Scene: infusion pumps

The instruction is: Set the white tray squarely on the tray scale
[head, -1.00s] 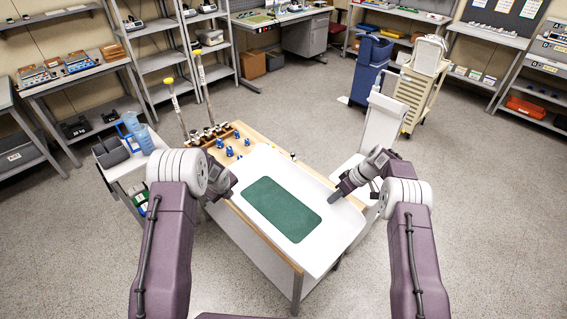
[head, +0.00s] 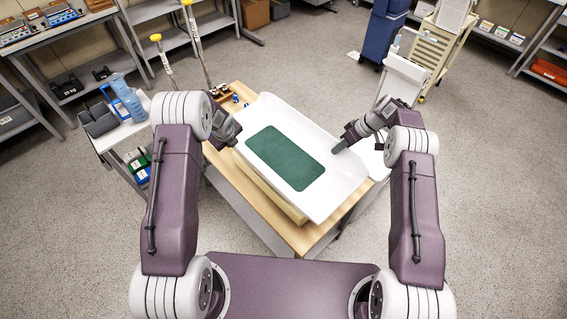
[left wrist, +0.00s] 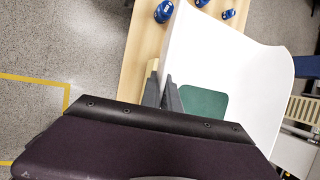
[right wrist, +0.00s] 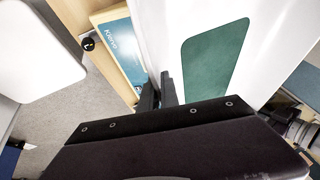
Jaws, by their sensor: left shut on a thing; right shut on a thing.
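The white tray (head: 327,207) has a dark green mat (head: 286,158) lying on its floor. My left gripper (head: 234,139) is shut on its left rim, and my right gripper (head: 340,147) is shut on its right rim. The jaws also show at the tray's edge in the left wrist view (left wrist: 170,92) and the right wrist view (right wrist: 161,86). The tray hangs above a wood-topped table (head: 302,238). A pale block shows below it, and a blue lettered panel (right wrist: 117,52) shows beside it. I cannot tell whether these belong to the tray scale, which the tray may largely hide.
Blue weights (left wrist: 164,11) stand on the table behind the tray. A white stand with a tall panel (head: 404,82) is close at right. A side cart (head: 108,141) with a blue jug stands at left. Two yellow-topped poles (head: 155,38) rise behind.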

